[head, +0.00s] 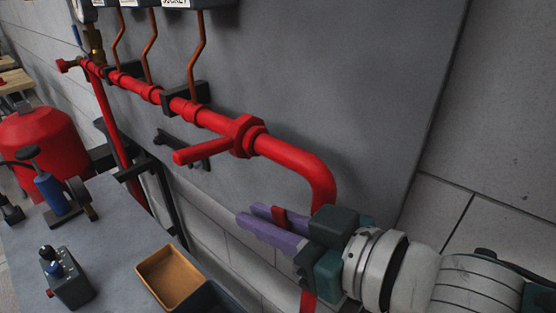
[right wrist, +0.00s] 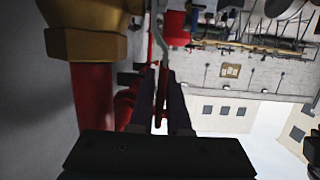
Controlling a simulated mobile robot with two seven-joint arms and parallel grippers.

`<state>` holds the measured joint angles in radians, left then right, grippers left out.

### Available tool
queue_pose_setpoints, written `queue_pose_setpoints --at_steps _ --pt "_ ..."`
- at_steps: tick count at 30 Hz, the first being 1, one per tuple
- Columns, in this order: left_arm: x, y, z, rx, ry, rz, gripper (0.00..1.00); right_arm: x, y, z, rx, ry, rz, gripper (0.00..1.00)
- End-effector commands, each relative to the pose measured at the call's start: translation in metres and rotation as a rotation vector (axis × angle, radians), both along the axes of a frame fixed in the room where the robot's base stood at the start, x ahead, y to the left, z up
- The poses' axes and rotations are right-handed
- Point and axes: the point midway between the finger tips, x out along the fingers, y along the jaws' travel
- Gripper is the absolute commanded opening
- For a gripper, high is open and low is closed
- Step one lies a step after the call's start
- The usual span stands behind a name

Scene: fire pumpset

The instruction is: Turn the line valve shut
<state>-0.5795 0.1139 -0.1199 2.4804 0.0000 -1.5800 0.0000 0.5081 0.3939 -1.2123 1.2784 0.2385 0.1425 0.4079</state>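The line valve (head: 245,136) is a red body on the red pipe along the grey panel in the head view. Its red lever (head: 195,152) points left and slightly down, at an angle to the pipe. My right gripper (head: 245,217) is below and slightly right of the lever, apart from it, with its purple fingers pointing left. In the right wrist view its fingers (right wrist: 160,100) are dark, with a gap between them. A small red piece shows between the fingers in the head view; I cannot tell what it belongs to. My left gripper is not in view.
The red pipe (head: 318,180) bends down close behind my right gripper. A grey bench (head: 120,225) at the lower left holds a control box (head: 67,279) and an orange-brown tray (head: 172,272). A red tank (head: 45,150) stands at left. A brass fitting (right wrist: 88,44) is close in the wrist view.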

Motion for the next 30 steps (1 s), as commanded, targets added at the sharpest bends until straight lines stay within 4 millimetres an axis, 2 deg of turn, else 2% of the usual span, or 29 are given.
queue_pose_setpoints --at_steps 1,6,14,17,30 --pt "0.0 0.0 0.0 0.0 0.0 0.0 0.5 0.0 0.0 0.0 0.0 0.0 0.0 0.22" --pt "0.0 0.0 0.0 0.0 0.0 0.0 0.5 0.0 0.0 0.0 0.0 0.0 0.0 0.41" --pt "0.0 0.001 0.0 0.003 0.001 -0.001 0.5 -0.001 -0.001 0.0 0.0 0.0 -0.001 0.41" --pt "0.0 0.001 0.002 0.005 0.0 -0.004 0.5 -0.004 -0.007 0.002 0.0 0.001 -0.001 0.41" --pt "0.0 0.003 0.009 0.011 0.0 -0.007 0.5 -0.049 -0.069 0.02 -0.001 0.002 -0.001 0.41"
